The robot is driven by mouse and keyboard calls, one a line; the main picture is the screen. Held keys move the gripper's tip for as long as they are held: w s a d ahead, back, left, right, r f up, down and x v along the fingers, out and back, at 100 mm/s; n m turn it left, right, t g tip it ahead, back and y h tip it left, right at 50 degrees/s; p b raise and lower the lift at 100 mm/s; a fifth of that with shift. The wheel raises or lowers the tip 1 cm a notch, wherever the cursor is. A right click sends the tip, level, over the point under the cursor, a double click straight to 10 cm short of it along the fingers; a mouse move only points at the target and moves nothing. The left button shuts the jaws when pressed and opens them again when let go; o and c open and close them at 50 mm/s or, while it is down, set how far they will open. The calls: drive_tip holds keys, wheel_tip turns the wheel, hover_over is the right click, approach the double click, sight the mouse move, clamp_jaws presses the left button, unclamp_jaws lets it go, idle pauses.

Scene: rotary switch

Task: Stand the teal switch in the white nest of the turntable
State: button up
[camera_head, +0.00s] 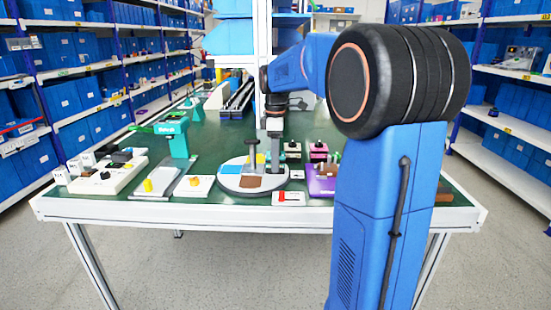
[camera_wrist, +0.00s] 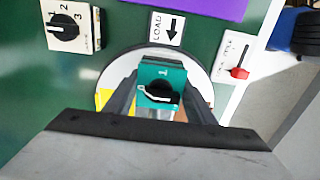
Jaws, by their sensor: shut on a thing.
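The teal switch (camera_wrist: 165,72), with a black knob and a "1" mark, sits between the two fingers of my gripper (camera_wrist: 162,98) in the wrist view. My gripper is shut on it, above the turntable. In the head view my gripper (camera_head: 274,138) is over the right part of the round turntable (camera_head: 228,184). The turntable's white rim (camera_wrist: 127,62) shows around the switch in the wrist view. Blue, yellow and brown areas show on its top. The white nest is not clearly made out; the switch and gripper cover much of the disc in the wrist view.
A LOAD card with an arrow (camera_wrist: 168,29) lies beside the turntable. A cream switch (camera_wrist: 70,25) and a red-knobbed switch (camera_wrist: 236,67) are nearby. A purple tray (camera_head: 320,182) stands to the right. A grey post with a T-shaped top (camera_head: 253,152) rises at the turntable.

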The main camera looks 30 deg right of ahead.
idle(0.3)
drive_tip(key=o, duration=1.1)
drive_tip(key=shift+r, duration=0.15)
wheel_tip(320, 180, up, 17)
drive_tip(key=s+a+f+m+t, duration=0.1)
drive_tip(key=s+a+f+m, duration=0.2)
drive_tip(key=s+a+f, duration=0.35)
drive_tip(key=s+a+f+m+t, duration=0.1)
drive_tip(key=s+a+f+m, duration=0.2)
drive_tip(key=s, duration=0.6)
drive_tip(key=s+a+f+m+t, duration=0.1)
drive_tip(key=s+a+f, duration=0.1)
drive_tip(key=s+f, duration=0.3)
drive_tip(key=s+a+f+m+t, duration=0.1)
drive_tip(key=s+a+f+m, duration=0.1)
drive_tip(key=s+f, duration=0.2)
drive_tip(key=s+a+f+m, duration=0.2)
drive_tip(key=s+f, duration=0.3)
drive_tip(key=f, duration=0.3)
drive_tip(key=shift+s+a+t, duration=0.15)
drive_tip(key=shift+s+t, duration=0.2)
drive_tip(key=shift+t, duration=0.05)
